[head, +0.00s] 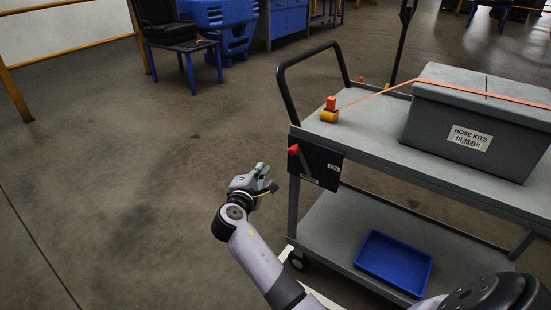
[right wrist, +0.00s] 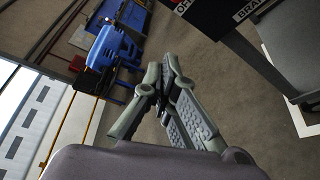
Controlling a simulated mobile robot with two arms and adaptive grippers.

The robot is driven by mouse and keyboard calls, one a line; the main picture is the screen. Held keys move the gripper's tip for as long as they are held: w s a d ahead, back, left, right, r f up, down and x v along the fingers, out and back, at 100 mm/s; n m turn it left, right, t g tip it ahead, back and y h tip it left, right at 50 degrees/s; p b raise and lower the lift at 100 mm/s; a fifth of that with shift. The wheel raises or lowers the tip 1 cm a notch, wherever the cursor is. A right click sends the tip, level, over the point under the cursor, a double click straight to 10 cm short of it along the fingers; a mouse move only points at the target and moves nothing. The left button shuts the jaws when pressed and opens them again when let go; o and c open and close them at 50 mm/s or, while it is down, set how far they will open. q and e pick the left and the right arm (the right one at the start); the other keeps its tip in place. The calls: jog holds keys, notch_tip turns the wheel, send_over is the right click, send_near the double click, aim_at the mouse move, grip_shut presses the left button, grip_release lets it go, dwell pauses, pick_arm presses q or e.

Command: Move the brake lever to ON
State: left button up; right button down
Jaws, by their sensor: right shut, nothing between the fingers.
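The brake lever's red knob (head: 294,149) shows at the upper left of a black panel (head: 322,170) on the near end of the cart. A short stem seems to run down and right from the knob. My right gripper (head: 266,178) is left of the panel and a little lower, apart from the lever. Its fingers are shut and empty in the right wrist view (right wrist: 170,84). That view also shows part of the panel (right wrist: 215,14) with partly cut-off labels, one starting "BRA"; the knob is not visible there. My left gripper is out of view.
The grey cart (head: 375,140) carries a grey box (head: 480,120) labelled HOSE KITS under an orange strap, with an orange-yellow strap fitting (head: 329,112). A blue tray (head: 394,262) lies on the lower shelf. A black handle (head: 290,92) rises at the cart's end. Floor to the left is clear.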

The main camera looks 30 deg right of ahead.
jog(key=b+x, duration=0.2)
jog(key=x, duration=0.8)
pick_arm(q)
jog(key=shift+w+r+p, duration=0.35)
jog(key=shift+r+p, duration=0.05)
jog(key=shift+p, duration=0.5)
pick_arm(e)
jog(key=shift+s+d+r, duration=0.25)
jog(key=shift+s, duration=0.35)
jog(key=shift+s+d+r, duration=0.2)
jog(key=shift+s+d, duration=0.05)
jog(key=shift+s, duration=0.3)
jog(key=shift+s+d+r, duration=0.25)
jog(key=shift+s+d, duration=0.05)
jog(key=shift+s, duration=0.3)
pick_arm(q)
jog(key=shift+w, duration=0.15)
pick_arm(e)
jog(key=shift+s+r, duration=0.1)
